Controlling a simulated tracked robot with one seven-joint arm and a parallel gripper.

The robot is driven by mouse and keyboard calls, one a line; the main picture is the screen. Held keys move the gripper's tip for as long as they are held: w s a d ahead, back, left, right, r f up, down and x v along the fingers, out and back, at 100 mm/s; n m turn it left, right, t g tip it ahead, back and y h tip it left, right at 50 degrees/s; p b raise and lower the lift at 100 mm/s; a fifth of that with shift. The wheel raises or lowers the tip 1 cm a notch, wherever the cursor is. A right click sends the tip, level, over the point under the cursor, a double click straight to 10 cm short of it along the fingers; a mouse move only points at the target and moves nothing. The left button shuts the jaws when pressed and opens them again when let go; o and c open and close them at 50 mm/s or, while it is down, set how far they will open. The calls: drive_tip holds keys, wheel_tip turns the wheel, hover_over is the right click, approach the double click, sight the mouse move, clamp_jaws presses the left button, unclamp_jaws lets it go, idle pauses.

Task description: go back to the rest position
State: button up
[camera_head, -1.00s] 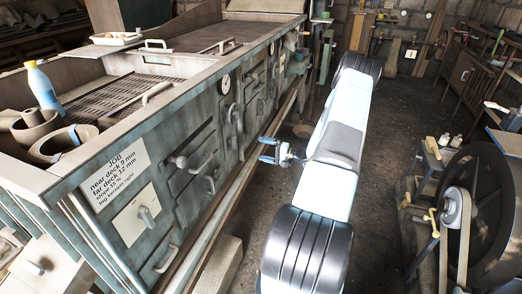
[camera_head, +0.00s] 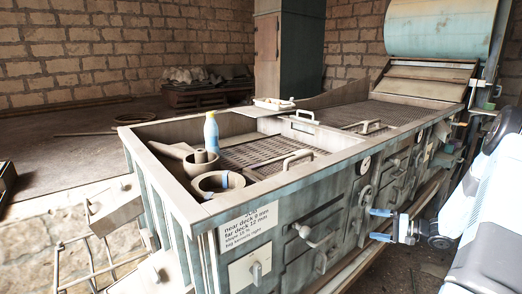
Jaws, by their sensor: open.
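My gripper (camera_head: 380,225) is at the right of the head view, at the end of my pale blue and black arm. Its two blue fingers point left towards the machine's front panel. They stand apart with nothing seen between them. Most of the arm is cut off by the right edge of the picture. I cannot tell how far the fingers are from the panel.
The long machine (camera_head: 290,200) with a JOB label (camera_head: 249,229) and projecting handles fills the middle. Open floor (camera_head: 60,150) lies at the left, with a brick wall behind.

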drive_tip(key=s+a+r+n+g+h, duration=0.35)
drive_tip(key=s+a+r, duration=0.25)
drive_tip(key=a+r, duration=0.3)
drive_tip(key=s+a+r+n+g+h, duration=0.2)
drive_tip(key=s+a+r+g, duration=0.2)
drive_tip(key=s+a+r, duration=0.55)
drive_tip(key=s+a+r+t+h, duration=0.1)
drive_tip(key=s+r+t+h, duration=0.1)
drive_tip(key=s+r, duration=0.5)
drive_tip(key=s+a+r+n+t+h, duration=0.1)
drive_tip(key=s+r+t+h, duration=0.1)
drive_tip(key=s+r+h, duration=0.3)
drive_tip(key=s+r, duration=0.3)
drive_tip(key=s, duration=0.4)
drive_tip(key=shift+s, duration=0.15)
